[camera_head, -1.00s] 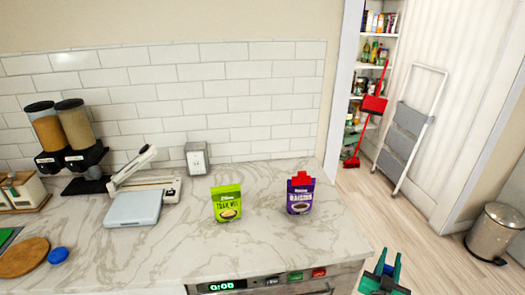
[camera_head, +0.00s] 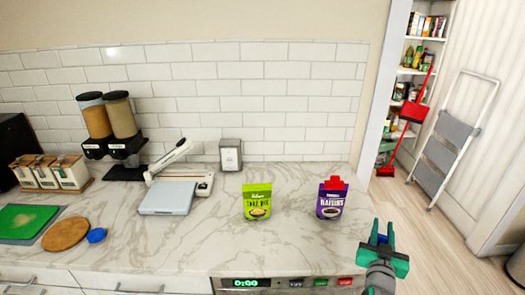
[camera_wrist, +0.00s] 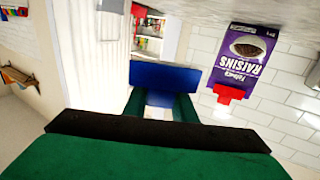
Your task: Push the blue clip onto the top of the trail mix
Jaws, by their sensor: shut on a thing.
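The trail mix (camera_head: 257,202) is a green pouch standing upright on the marble counter, with no clip visible on its top. My gripper (camera_head: 382,235) is off the counter's right end, to the right of the trail mix and of the purple raisins pouch. It is shut on the blue clip (camera_wrist: 165,77), which shows as a wide blue block across the fingertips in the wrist view. In the head view the clip is small and partly hidden between the fingers.
The purple raisins pouch (camera_head: 330,203) with a red clip (camera_head: 334,183) on top stands between my gripper and the trail mix. The counter before both pouches is clear.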

